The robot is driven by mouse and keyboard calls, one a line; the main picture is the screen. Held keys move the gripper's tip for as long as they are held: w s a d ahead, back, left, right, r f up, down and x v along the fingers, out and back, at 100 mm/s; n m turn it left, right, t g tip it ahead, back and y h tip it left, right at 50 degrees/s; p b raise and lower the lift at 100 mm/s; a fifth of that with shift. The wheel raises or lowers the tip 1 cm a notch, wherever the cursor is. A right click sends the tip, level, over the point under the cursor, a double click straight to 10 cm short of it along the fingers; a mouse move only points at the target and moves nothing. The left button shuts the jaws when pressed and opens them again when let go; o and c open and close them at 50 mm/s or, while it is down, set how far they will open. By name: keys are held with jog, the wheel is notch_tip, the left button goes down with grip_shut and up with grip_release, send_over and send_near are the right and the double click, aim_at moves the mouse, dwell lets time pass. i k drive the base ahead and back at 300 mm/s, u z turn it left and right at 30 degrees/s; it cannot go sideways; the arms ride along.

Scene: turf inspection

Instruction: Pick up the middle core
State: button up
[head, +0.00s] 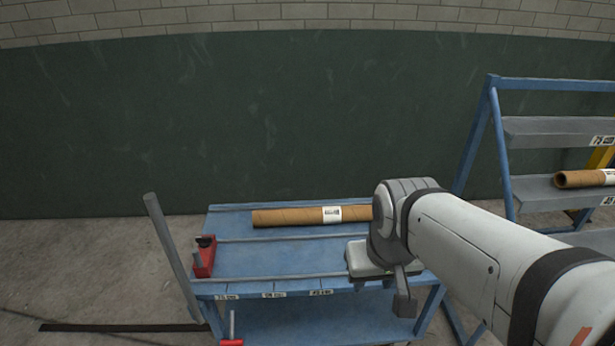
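A brown cardboard core (288,217) with a white label lies lengthwise along the back of the blue cart top. Its right end is hidden behind my arm. A second brown core (570,180) with a white label lies on a shelf of the rack at the right, cut off by the frame edge. I cannot tell which one is the middle core. My gripper (404,304) hangs downward over the front right part of the cart, apart from the visible length of the core. Only part of a dark finger shows, so its opening is hidden.
The blue cart (262,262) has grey dividing rails, several front labels and a grey handle (171,255) at left. A red tool (205,257) sits on its left end. A blue rack (498,150) with grey shelves stands right. A dark green wall is behind.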

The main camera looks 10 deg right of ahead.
aim_at(356, 213)
jog(key=z, duration=0.15)
jog(key=i, duration=0.95)
jog(key=u, duration=0.1)
